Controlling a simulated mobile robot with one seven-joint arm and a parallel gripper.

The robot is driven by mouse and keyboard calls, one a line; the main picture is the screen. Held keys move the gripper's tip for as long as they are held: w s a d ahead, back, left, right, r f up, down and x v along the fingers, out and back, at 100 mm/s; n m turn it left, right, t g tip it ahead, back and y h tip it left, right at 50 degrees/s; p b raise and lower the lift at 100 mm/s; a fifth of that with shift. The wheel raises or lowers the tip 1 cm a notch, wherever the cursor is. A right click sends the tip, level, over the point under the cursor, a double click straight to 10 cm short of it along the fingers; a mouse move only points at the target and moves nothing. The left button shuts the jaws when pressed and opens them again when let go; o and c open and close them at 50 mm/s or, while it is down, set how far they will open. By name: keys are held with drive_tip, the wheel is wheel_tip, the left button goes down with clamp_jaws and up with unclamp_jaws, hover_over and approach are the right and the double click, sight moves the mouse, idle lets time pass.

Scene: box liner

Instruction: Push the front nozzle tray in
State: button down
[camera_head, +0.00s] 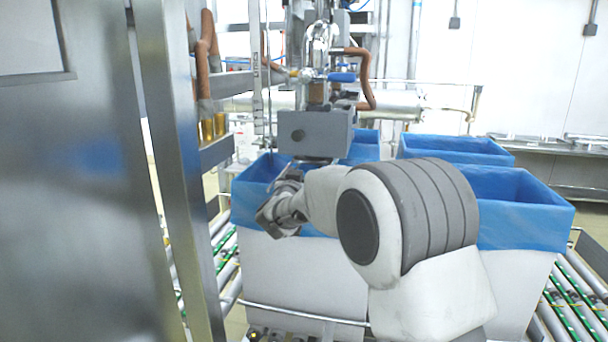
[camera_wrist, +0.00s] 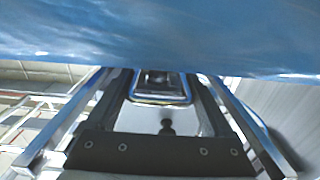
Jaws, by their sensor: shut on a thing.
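The grey nozzle block (camera_head: 318,133) hangs over the blue-lined boxes in the head view. A thin dark plate, which looks like the front nozzle tray (camera_head: 316,160), shows just under it, partly hidden by my arm. My gripper (camera_head: 277,212) is below and left of the block, at the front box's blue liner (camera_head: 248,184). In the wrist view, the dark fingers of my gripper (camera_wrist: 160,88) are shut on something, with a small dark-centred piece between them. I cannot clearly make out the held part; it appears to be the tray. Blue liner (camera_wrist: 160,35) fills the top of that view.
A steel post (camera_head: 180,170) and panel (camera_head: 75,190) stand close on the left. More blue-lined boxes (camera_head: 515,205) stand behind and to the right. Roller conveyors (camera_head: 578,305) run on both sides. Hoses and pipes (camera_head: 362,80) surround the nozzle.

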drive_tip(key=shift+c, duration=0.2)
unclamp_jaws()
drive_tip(key=shift+w+d, duration=0.25)
drive_tip(key=shift+d, duration=0.05)
drive_tip(key=shift+a, duration=0.1)
drive_tip(key=s+a, duration=0.2)
drive_tip(key=s, duration=1.5)
drive_tip(key=shift+a+b, duration=0.2)
drive_tip(key=shift+b, duration=0.1)
drive_tip(key=shift+s, duration=0.1)
